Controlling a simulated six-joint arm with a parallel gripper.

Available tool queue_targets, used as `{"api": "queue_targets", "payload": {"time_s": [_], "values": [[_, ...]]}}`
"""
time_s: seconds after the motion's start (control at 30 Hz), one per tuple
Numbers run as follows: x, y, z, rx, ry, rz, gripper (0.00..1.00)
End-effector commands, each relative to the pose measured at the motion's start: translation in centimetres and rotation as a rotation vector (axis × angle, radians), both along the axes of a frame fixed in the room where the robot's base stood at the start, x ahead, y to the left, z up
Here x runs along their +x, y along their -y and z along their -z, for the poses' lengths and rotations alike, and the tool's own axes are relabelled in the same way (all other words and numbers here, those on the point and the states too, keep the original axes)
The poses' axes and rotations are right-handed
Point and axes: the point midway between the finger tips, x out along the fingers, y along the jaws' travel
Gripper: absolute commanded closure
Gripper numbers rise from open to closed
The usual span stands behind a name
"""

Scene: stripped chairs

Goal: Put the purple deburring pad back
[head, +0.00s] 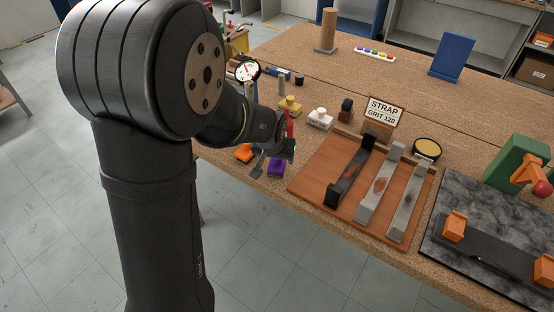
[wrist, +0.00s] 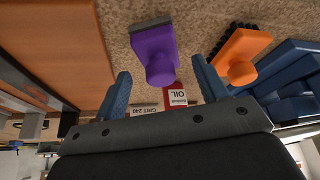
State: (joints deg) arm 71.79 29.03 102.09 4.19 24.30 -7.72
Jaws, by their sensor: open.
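The purple deburring pad (head: 276,169) stands on the cork-coloured bench near its front edge, left of the brown wooden board. In the wrist view the purple pad (wrist: 153,48) has a knob on top and a grey layer along its far edge. My gripper (wrist: 161,68) is open and empty, its two blue-grey fingers apart on either side of the pad's knob in the picture. In the head view my gripper (head: 273,160) hangs just above and beside the pad, partly covering it. I cannot tell whether a finger touches it.
An orange pad (head: 244,153) stands close on the left. Yellow (head: 290,105) and white (head: 320,118) pads stand behind. The wooden board (head: 315,183) holds several metal straps, with a sign (head: 383,112) behind it.

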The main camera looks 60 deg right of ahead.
Motion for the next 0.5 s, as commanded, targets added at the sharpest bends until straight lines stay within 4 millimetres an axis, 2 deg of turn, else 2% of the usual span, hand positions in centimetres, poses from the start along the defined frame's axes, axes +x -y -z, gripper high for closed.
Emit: {"api": "queue_targets", "payload": {"time_s": [0.2, 0.5], "values": [[-0.6, -1.5, -3.8, -0.005, 0.001, 0.0, 0.34], [-1.3, -3.0, -7.2, -0.002, 0.001, 0.001, 0.34]]}}
